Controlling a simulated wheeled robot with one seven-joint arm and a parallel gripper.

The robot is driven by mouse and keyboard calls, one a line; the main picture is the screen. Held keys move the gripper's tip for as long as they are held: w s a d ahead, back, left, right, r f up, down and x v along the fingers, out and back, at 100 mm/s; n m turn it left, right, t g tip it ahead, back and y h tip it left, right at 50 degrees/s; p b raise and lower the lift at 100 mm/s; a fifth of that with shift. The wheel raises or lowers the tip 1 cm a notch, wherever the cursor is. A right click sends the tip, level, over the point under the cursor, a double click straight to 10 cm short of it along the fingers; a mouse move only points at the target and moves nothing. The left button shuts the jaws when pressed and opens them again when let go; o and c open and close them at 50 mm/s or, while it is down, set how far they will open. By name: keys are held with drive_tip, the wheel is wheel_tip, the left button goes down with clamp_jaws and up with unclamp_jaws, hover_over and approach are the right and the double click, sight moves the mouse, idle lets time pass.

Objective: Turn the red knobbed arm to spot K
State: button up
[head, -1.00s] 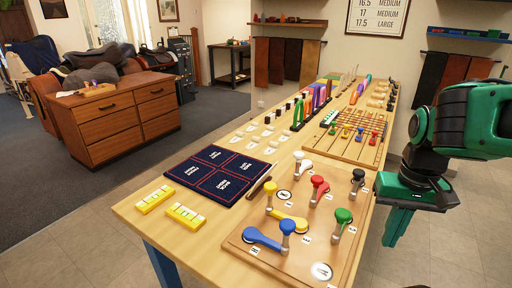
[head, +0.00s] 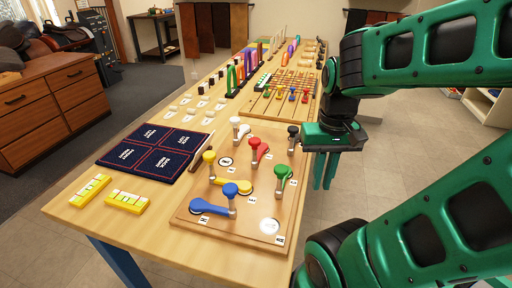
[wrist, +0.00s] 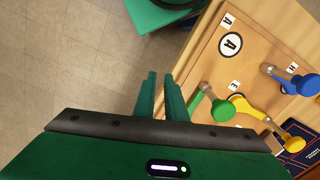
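The red knobbed arm (head: 256,147) stands on the wooden board, its knob on a grey post, between the white and green arms. It does not show in the wrist view. One round white spot (head: 225,161) lies left of it and another (head: 269,226) near the board's front corner; I cannot read a K on either. The wrist view shows a round spot marked A (wrist: 230,44). My gripper (head: 324,186) hangs just off the board's right edge, empty, pointing down, apart from the red arm. Its two fingers (wrist: 161,76) show a narrow gap.
The board (head: 195,222) also carries a green arm (head: 283,173), which shows nearest my fingers in the wrist view (wrist: 205,105), plus blue, yellow, white and black ones. A dark blue mat (head: 112,158) lies left.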

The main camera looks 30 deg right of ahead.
drive_tip(key=o, duration=0.7)
drive_tip(key=shift+w+r+n, duration=0.15)
drive_tip(key=shift+w+r, duration=0.15)
drive_tip(key=shift+r, duration=0.35)
drive_tip(key=shift+w+r+n, duration=0.15)
drive_tip(key=shift+w+r, duration=0.1)
drive_tip(key=shift+r, duration=0.35)
drive_tip(key=shift+o, duration=0.2)
drive_tip(key=n, duration=0.5)
approach(254, 140)
wheel_tip(254, 140, down, 8)
drive_tip(key=shift+d+f, duration=0.1)
clamp_jaws()
